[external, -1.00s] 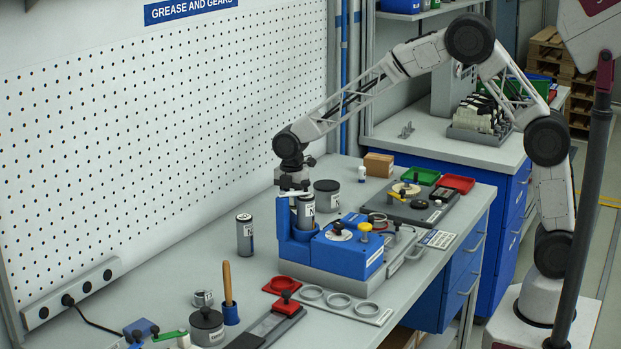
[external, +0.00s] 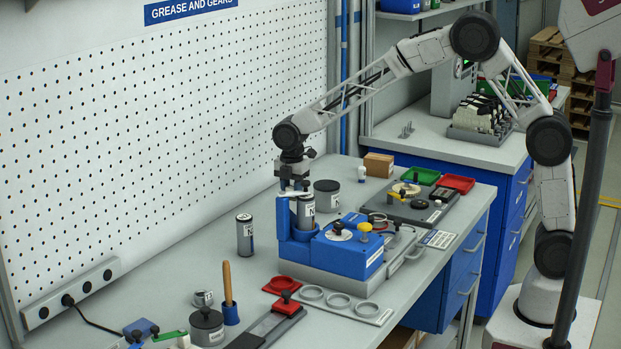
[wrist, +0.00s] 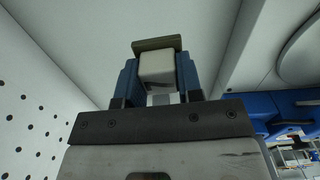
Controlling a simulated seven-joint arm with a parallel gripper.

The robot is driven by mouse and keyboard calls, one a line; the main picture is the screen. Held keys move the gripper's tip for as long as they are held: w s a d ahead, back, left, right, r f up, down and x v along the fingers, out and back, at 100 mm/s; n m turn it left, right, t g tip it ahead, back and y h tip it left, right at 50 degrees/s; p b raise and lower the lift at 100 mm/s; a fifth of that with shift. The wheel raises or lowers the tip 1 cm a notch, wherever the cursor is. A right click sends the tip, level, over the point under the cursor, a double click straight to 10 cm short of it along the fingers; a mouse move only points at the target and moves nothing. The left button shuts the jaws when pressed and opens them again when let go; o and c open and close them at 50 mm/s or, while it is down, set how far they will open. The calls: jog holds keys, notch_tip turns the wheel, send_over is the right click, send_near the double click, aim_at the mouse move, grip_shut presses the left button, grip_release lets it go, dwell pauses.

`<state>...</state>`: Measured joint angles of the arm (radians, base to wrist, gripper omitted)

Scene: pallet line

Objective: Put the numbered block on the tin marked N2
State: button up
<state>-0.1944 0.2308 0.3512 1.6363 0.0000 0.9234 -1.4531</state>
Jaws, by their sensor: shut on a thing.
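My gripper (external: 294,187) is low over the blue fixture at the middle of the bench, just above and left of a grey tin (external: 306,211) with an N label. In the wrist view its blue fingers (wrist: 157,72) are shut on a pale block (wrist: 157,66); no number can be read on it. A dark olive bar lies just beyond the block. Another labelled tin (external: 245,236) stands on the bench to the left, and a wider tin (external: 327,196) stands behind the fixture. The digits on the tin labels are too small to read.
The blue fixture (external: 345,262) has knobs on top and a raised left part close under my gripper. A grey plate with rings (external: 375,314) and a red tray (external: 279,287) lie in front. The pegboard wall (external: 160,130) rises behind; bench left of the fixture is mostly clear.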

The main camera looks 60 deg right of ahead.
jog(key=s+d+r, duration=0.1)
jog(key=s+d, duration=0.7)
jog(key=s, duration=0.1)
jog(key=s+d+r, duration=0.2)
jog(key=s+d, duration=0.7)
jog(key=shift+d+r+m, duration=0.3)
jog(key=shift+m, duration=0.1)
jog(key=shift+w, duration=0.15)
send_over(327, 185)
jog(key=shift+w+d+f, duration=0.1)
jog(key=shift+w+f, duration=0.05)
jog(key=shift+f, duration=0.55)
jog(key=shift+f, duration=1.8)
